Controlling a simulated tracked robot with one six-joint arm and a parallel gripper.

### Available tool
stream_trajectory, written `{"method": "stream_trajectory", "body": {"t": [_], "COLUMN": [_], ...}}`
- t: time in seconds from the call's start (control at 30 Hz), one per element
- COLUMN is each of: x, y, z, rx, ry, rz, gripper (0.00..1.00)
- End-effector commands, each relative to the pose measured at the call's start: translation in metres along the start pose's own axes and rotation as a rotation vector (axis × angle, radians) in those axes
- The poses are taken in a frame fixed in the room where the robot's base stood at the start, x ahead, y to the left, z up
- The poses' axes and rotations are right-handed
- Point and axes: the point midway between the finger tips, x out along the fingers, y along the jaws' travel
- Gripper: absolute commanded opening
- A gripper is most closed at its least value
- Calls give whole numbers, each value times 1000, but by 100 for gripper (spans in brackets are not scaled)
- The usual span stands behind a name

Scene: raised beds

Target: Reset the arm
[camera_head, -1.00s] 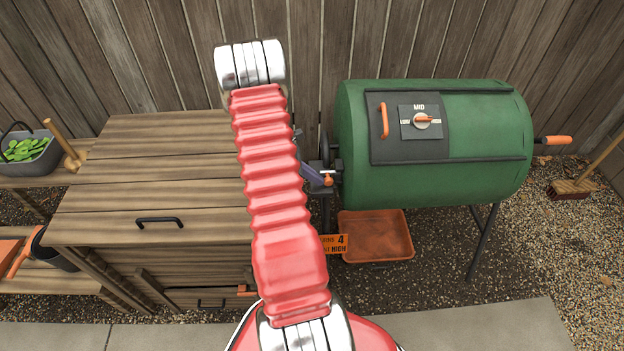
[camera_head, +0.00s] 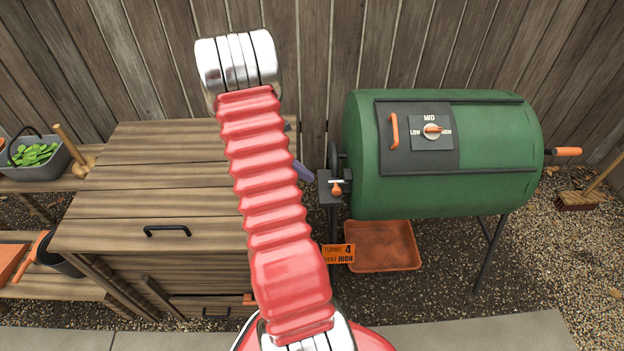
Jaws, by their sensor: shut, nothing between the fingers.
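My red ribbed arm (camera_head: 270,190) rises from the bottom centre to a silver joint (camera_head: 238,62) in front of the fence. My gripper (camera_head: 303,171) is almost wholly hidden behind the arm. Only a small purple-grey tip shows at the arm's right edge, left of the tumbler's crank side and apart from it. It is shut and empty. The green compost tumbler (camera_head: 490,180) stands to the right on dark legs. Its dark panel carries an orange handle (camera_head: 394,131) and a vent dial (camera_head: 433,130), whose orange pointer lies roughly sideways, toward HIGH.
A slatted wooden cabinet (camera_head: 150,185) with a black handle fills the left. A grey basket (camera_head: 42,170) of green pieces stands beyond it. An orange tray (camera_head: 372,243) and a TURNS 4 sign (camera_head: 339,253) are under the tumbler. A broom (camera_head: 580,200) leans right.

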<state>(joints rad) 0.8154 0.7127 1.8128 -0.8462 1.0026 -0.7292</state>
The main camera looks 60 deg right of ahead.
Motion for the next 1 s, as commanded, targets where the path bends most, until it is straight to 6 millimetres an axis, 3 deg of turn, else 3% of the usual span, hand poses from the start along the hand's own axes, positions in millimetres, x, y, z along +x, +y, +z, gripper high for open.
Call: {"method": "stream_trajectory", "body": {"t": [0.8,1.0], "x": [-5,-5], "y": [-1,-2], "z": [0,-3], "rx": [3,73], "ry": [1,11], "rz": [0,-4], "gripper": [0,0]}}
